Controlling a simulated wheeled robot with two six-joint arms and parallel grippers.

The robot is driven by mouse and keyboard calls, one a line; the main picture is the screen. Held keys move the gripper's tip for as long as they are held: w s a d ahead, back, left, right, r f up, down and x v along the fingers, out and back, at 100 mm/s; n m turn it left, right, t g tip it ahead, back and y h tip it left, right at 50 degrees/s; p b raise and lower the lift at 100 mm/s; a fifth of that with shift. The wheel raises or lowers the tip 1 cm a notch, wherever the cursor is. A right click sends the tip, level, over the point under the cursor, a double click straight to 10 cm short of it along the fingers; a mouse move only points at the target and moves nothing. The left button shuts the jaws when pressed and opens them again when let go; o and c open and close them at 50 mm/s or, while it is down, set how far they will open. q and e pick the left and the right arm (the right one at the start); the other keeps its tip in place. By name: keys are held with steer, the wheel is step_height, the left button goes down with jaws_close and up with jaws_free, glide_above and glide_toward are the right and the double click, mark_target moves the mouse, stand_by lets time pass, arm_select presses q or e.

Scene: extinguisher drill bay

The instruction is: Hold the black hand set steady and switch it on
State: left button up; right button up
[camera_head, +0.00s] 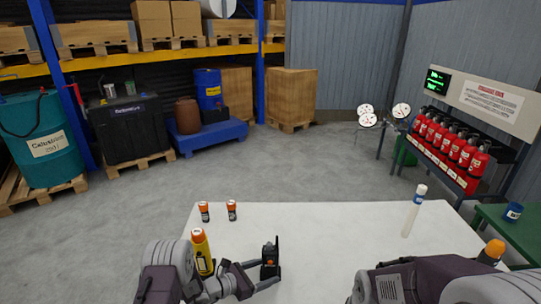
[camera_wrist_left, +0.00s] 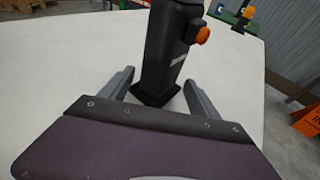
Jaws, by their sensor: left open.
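A yellow torch-like object (camera_head: 201,252) stands beside my left arm. Two small orange-topped cylinders (camera_head: 231,210) are at the table's back left. Another orange-topped object (camera_head: 491,252) is partly behind my right arm. The table's middle is clear.

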arm_select(q)
steer(key=shift+x, duration=0.75)
arm_select(e)
steer(key=shift+f, duration=0.5)
arm_select(q)
steer(key=c, duration=1.1)
arm_select(e)
jaws_close()
